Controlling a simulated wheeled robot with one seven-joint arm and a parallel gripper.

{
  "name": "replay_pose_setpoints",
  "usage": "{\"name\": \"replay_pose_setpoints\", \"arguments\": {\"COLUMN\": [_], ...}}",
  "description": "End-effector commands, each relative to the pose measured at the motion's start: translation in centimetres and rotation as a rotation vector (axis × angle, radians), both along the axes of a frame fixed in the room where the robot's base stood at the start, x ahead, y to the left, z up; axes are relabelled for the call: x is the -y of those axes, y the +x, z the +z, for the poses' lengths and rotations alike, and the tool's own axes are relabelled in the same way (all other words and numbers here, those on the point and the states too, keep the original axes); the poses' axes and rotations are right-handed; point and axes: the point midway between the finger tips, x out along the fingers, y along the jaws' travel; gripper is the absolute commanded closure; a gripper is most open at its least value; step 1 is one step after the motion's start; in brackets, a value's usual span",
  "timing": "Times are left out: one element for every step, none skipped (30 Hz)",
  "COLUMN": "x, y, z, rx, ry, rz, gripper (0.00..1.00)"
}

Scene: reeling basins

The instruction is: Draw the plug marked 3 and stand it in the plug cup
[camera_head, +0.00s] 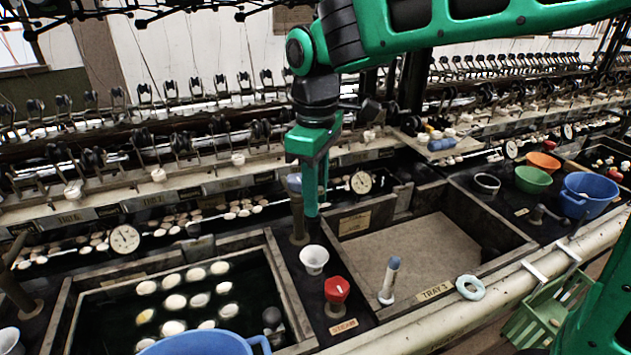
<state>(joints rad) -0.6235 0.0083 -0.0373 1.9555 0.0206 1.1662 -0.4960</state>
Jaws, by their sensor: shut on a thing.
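My gripper (312,208) points down over the dark ledge between the two basins. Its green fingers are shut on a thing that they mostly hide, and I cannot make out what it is. A small grey-blue knob (294,182) shows just left of the fingers; I cannot tell whether it is held or behind them. A white cup (314,260) stands on the ledge below the fingertips. A white peg with a blue-grey top (390,280) stands upright at the front of the right tray. No plug marking 3 is readable.
A red knob (337,289) stands by the cup. The left basin (283,275) holds dark water, white cocoons and a blue bowl (205,343). The right tray (430,240) has a bare brown floor. Bowls stand far right.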

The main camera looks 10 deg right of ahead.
Motion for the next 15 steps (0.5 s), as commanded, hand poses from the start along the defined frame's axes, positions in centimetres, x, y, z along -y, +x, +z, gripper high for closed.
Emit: {"name": "replay_pose_setpoints", "arguments": {"x": [0.0,0.0,-0.1,-0.1,-0.1,-0.1,-0.1,-0.1,-0.1,-0.1,-0.1,-0.1,-0.1,-0.1,-0.1], "y": [0.0,-0.1,-0.1,-0.1,-0.1,-0.1,-0.1,-0.1,-0.1,-0.1,-0.1,-0.1,-0.1,-0.1,-0.1], "z": [-0.6,-0.9,-1.3,-1.6,-1.9,-2.3,-2.6,-3.0,-3.3,-3.6,-3.9,-4.3,-4.5,-4.8,-5.1], "rx": [0.000,-0.001,-0.002,0.000,0.000,-0.002,-0.002,-0.002,0.000,-0.002,-0.001,0.000,0.000,-0.001,0.000], "ry": [-0.001,0.000,-0.001,-0.001,-0.001,-0.001,-0.001,-0.001,-0.001,-0.001,0.000,-0.001,-0.001,0.000,-0.001], "rz": [0.001,0.001,0.002,0.002,0.002,0.003,0.002,0.002,0.002,0.002,0.002,0.002,0.002,0.002,0.003], "gripper": [0.91,0.91,0.91,0.91,0.91,0.91,0.91,0.91,0.91,0.91,0.91,0.91,0.91,0.91,0.91]}}
